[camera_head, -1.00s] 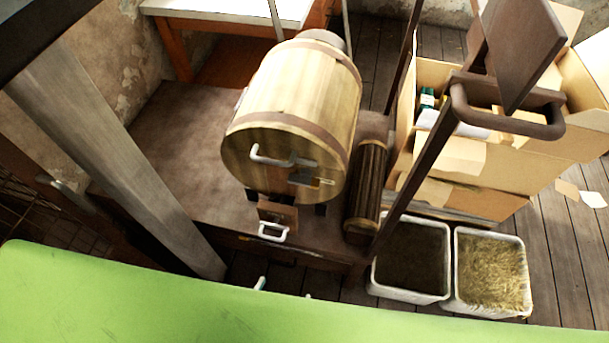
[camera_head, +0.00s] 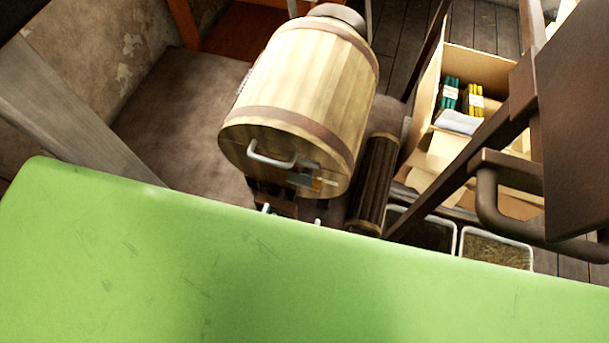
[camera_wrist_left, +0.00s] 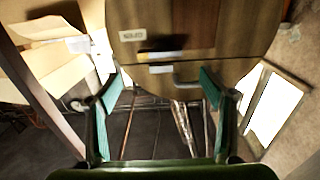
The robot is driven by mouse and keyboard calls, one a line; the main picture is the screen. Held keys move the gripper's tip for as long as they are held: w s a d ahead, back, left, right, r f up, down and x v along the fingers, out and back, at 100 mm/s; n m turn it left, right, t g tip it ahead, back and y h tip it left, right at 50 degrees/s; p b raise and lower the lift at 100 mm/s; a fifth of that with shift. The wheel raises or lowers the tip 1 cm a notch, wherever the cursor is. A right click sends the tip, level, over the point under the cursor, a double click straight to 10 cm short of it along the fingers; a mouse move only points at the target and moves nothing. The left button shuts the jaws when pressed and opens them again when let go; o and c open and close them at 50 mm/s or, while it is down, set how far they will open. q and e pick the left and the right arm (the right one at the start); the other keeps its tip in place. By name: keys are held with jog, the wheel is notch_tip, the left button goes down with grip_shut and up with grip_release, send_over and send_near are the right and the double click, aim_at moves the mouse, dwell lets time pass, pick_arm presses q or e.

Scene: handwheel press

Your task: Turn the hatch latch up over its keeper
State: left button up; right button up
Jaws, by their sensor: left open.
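A wooden barrel (camera_head: 302,82) with dark bands lies with its round end toward me. I cannot clearly tell latch from keeper. My left gripper (camera_head: 291,214) shows only as two pale tips over the edge of a green part of mine, just below the barrel end. In the left wrist view, its teal fingers (camera_wrist_left: 163,80) are apart and empty, with the fitting (camera_wrist_left: 162,69) beyond the gap. My right gripper is not in view.
A dark ribbed roller (camera_head: 373,185) lies right of the barrel. Cardboard boxes (camera_head: 430,120) and partly hidden bins (camera_head: 495,250) stand at right. A slanted dark post with a bracket (camera_head: 490,200) crosses the right side. The brown bench top (camera_head: 165,120) is bare at left.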

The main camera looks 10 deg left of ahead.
aim_at(303, 185)
pick_arm(q)
jog(key=w, duration=0.6)
jog(key=w+p, duration=0.1)
jog(key=w, duration=0.2)
jog(key=shift+w+d, duration=0.3)
jog(key=shift+d, duration=0.1)
jog(key=shift+w, duration=0.45)
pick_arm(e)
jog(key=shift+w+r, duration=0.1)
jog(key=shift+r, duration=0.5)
pick_arm(q)
jog(key=c, duration=1.1)
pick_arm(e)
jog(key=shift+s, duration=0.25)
